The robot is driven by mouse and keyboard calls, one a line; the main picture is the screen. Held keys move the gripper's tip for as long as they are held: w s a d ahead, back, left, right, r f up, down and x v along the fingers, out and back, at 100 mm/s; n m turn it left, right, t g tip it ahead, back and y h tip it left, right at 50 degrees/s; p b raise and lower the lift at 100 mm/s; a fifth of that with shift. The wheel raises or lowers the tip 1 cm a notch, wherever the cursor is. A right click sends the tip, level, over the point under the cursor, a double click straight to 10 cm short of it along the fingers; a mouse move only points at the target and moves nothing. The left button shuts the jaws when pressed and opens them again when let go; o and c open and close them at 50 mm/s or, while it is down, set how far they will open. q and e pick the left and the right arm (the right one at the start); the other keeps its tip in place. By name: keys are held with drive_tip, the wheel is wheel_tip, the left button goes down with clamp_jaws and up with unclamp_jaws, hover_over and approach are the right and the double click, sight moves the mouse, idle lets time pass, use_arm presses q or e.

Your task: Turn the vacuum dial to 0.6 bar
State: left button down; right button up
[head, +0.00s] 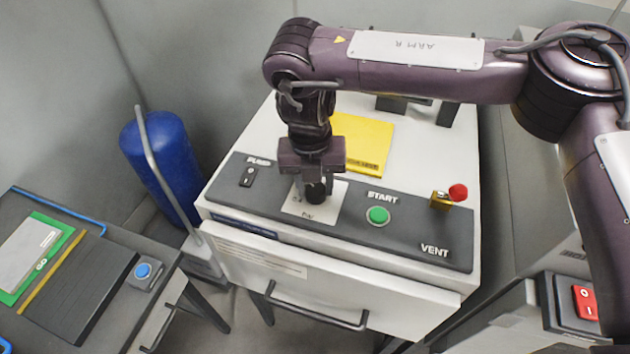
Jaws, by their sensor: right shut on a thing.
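The vacuum dial (316,193) is a dark knob on a white scale plate (329,211) marked "bar", on the grey control panel of the white machine. My right gripper (315,183) comes down from above and is shut on the dial. The fingers and gripper body cover most of the scale, so the dial's pointer and its reading are hidden. My left gripper is not in view.
The panel also carries a pump switch (247,177), a green START button (377,215) and a red-tipped VENT lever (457,193). A yellow sheet (370,150) lies behind the gripper. A blue cylinder (163,160) stands left. A drawer handle (315,313) juts out in front.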

sight(313, 189)
idle(0.3)
drive_tip(key=o, duration=1)
drive_tip(key=shift+r, duration=0.5)
drive_tip(key=r, duration=0.3)
drive_tip(key=r+b, duration=0.1)
drive_tip(key=r, duration=0.3)
drive_tip(key=shift+a, duration=0.2)
drive_tip(key=shift+f, duration=0.1)
